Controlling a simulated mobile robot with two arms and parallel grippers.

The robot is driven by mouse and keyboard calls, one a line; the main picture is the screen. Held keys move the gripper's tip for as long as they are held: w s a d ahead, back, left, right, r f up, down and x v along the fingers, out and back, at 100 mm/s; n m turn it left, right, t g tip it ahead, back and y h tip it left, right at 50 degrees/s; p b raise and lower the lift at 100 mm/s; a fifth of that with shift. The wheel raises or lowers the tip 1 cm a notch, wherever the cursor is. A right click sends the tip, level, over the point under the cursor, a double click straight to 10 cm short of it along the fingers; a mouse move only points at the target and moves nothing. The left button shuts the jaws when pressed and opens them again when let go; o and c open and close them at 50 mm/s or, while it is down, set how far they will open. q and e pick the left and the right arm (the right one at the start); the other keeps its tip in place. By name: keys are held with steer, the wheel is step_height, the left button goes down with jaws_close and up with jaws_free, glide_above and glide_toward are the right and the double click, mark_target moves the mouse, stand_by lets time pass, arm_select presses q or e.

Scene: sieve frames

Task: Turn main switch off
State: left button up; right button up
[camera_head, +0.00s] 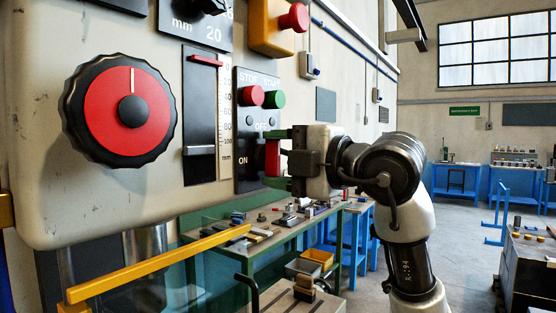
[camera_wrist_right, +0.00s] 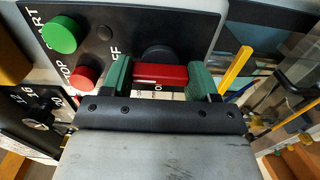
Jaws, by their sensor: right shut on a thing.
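The main switch has a red handle (camera_head: 272,158) on the lower part of a black panel (camera_head: 248,180), with "OFF" printed above it and "ON" to its left. The handle sits at about the level of "ON". My right gripper (camera_head: 276,158) reaches in from the right, with its green fingers on both sides of the handle. In the right wrist view the red handle (camera_wrist_right: 160,74) lies between the two green fingers (camera_wrist_right: 158,79), which are shut on it. The fingers partly hide the switch base. My left gripper is not in view.
A red stop button (camera_head: 256,95) and green start button (camera_head: 277,99) sit just above the switch. A large red dial (camera_head: 128,112) is on the machine to the left. A yellow bar (camera_head: 160,264) runs below. A green workbench (camera_head: 262,240) with small parts stands behind.

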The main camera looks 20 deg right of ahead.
stand_by(0.3)
steer(key=o, duration=0.9)
steer(key=b+v, duration=0.3)
steer(key=v, duration=0.8)
steer(key=shift+w, duration=0.1)
